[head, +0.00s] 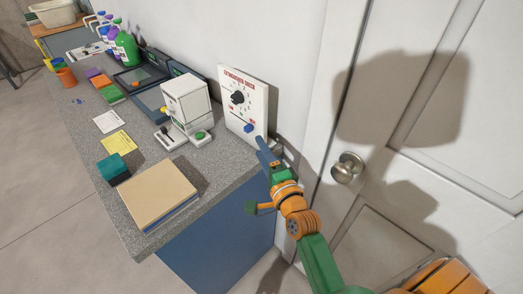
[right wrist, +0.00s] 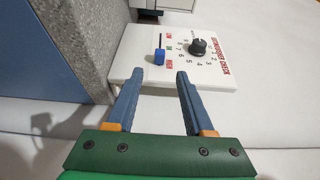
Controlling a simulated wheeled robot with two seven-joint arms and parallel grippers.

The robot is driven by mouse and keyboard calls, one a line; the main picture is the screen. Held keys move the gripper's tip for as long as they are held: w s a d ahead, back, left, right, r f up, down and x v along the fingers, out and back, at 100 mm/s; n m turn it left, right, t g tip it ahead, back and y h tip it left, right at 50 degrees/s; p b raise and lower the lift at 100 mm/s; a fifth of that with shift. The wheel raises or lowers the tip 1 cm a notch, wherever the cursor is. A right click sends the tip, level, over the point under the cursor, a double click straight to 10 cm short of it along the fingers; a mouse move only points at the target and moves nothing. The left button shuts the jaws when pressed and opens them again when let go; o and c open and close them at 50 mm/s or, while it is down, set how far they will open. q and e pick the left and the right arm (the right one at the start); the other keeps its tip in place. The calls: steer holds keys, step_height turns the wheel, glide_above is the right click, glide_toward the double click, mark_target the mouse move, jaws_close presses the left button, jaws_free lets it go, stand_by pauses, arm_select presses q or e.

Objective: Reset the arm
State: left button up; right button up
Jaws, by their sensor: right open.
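A white panel (head: 259,100) with red lettering, reading something like "EXTINGUISHER CHECK", stands upright at the counter's right end. It has a black dial knob (head: 237,97) and a blue switch (head: 248,127) below it. My right gripper (head: 262,146) is just in front of the panel's lower edge. In the right wrist view, my right gripper (right wrist: 158,76) has its two blue fingers spread with nothing between them. The blue switch (right wrist: 159,56) and the panel (right wrist: 140,40) lie beyond the fingertips, apart from them. My left gripper is not in view.
The grey counter (head: 150,142) holds a white device (head: 187,103) with a green button, a tan book or box (head: 158,192), a teal block (head: 113,169), papers and bottles (head: 126,46). A white door with a knob (head: 347,168) is at right.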

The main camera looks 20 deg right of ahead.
stand_by(0.3)
steer(key=shift+f, duration=0.1)
steer(key=s+a+f+n+g+y, duration=0.3)
steer(key=s+a+f+n+g, duration=0.2)
steer(key=s+f+n+g, duration=0.5)
steer(key=s+d+f+n+g+h, duration=0.1)
steer(key=s+f+n+g, duration=0.15)
steer(key=s+n, duration=0.35)
steer(key=s+d+f+n+g+h, duration=0.1)
steer(key=s+f+n+g, duration=0.2)
steer(key=s, duration=0.5)
step_height(320, 180, down, 16)
steer(key=s+n, duration=0.2)
steer(key=s+d+f+g, duration=0.1)
steer(key=s+d+f, duration=0.1)
steer(key=s+f, duration=0.8)
steer(key=s, duration=0.2)
steer(key=shift+s+f, duration=0.3)
steer(key=shift+s, duration=0.05)
